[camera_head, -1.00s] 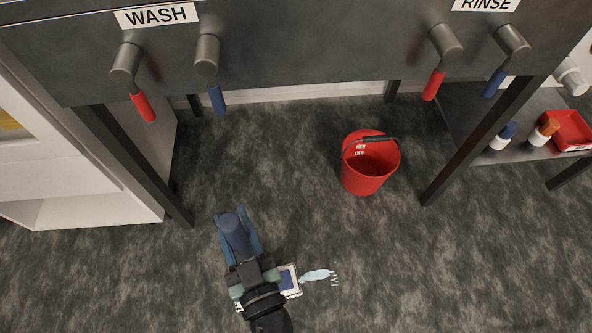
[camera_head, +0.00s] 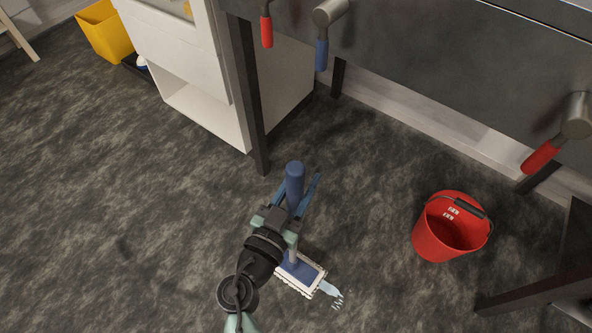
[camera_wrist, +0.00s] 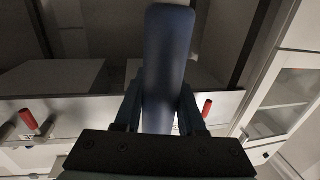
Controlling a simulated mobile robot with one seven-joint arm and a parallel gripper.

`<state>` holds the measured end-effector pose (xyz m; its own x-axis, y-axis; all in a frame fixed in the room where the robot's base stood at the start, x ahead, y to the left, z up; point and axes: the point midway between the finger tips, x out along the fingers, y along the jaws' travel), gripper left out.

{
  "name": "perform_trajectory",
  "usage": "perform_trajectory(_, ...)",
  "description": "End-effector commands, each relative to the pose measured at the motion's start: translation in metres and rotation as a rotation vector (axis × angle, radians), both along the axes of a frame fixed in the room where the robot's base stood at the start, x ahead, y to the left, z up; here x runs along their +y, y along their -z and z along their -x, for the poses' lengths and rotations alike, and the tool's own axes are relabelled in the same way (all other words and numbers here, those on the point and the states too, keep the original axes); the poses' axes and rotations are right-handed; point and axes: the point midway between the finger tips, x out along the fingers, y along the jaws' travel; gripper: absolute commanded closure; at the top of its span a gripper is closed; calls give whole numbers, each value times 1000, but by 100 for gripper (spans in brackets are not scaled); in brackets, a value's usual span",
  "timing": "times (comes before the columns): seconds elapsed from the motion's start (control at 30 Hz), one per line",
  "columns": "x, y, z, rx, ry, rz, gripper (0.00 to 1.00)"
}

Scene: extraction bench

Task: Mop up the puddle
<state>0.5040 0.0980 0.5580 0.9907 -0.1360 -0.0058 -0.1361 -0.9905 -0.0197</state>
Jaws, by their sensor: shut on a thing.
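The mop has a blue handle (camera_head: 294,180) and a flat blue head with a white fringe (camera_head: 312,277), which is down at the floor. My gripper (camera_head: 298,198) is shut on the mop handle, which also shows between the jaws in the wrist view (camera_wrist: 165,75). The pale blue puddle (camera_head: 331,289) lies on the dark floor at the right edge of the mop head. The head seems to cover part of it, and I cannot tell how much is hidden. Small white marks show beside the puddle.
A red bucket (camera_head: 447,228) stands on the floor to the right. A dark bench (camera_head: 430,70) with taps and legs is behind. A white cabinet (camera_head: 190,75) and a yellow bin (camera_head: 104,32) are at the upper left. The floor on the left is clear.

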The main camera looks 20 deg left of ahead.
Motion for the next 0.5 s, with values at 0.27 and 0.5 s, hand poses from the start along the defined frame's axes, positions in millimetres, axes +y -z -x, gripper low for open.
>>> perform_trajectory(0.27,21,-9,-23,-8,22,18,100)
perform_trajectory(0.5,23,-10,-24,-8,22,20,100)
